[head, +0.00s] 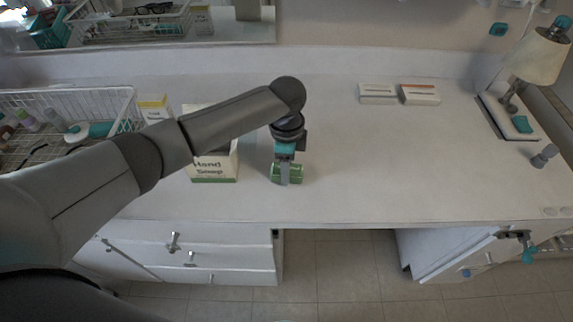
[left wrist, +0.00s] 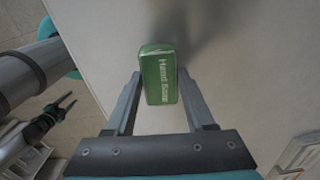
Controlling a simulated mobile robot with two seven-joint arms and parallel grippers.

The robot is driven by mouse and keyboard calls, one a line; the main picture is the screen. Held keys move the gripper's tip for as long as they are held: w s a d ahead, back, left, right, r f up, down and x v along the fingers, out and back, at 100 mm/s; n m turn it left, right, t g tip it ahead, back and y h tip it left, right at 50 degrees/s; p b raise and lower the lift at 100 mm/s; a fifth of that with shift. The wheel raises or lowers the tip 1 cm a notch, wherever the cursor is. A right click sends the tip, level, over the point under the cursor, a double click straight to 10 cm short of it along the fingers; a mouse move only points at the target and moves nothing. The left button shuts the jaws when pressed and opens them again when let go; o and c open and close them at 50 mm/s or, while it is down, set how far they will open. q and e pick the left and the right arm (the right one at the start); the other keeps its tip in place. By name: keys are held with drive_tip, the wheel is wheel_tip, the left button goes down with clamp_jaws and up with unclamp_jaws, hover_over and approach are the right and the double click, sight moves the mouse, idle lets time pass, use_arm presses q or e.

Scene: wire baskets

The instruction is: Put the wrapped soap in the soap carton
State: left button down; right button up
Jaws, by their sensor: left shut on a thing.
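The wrapped soap (head: 293,174) is a small green block near the front edge of the counter. It also shows in the left wrist view (left wrist: 159,78), with white lettering along its face. My left gripper (head: 284,177) points down and is shut on the soap, one finger on each side. The height of the soap over the counter is hard to tell. The soap carton (head: 213,172) is a cream box with a green base band and "Hand Soap" lettering. It stands upright to the left of my gripper, apart from it. My left arm hides part of its upper side.
A white wire basket (head: 125,92) with bottles stands at the left. A small yellow-white box (head: 154,108) is beside it. Two flat boxes (head: 378,94) (head: 420,95) lie at the back. A lamp (head: 537,55) stands at the right. The middle right of the counter (head: 400,160) is clear.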

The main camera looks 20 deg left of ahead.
use_arm(q)
drive_tip(key=shift+f, duration=0.2)
drive_tip(key=shift+c, duration=1.3)
unclamp_jaws()
drive_tip(key=shift+f+b, duration=0.1)
drive_tip(key=shift+b, duration=0.6)
wheel_tip(320, 180, up, 16)
drive_tip(key=p, duration=0.3)
drive_tip(key=shift+s+a+f+p, duration=0.15)
drive_tip(key=shift+s+f+p, duration=0.1)
drive_tip(key=shift+s+p, duration=0.2)
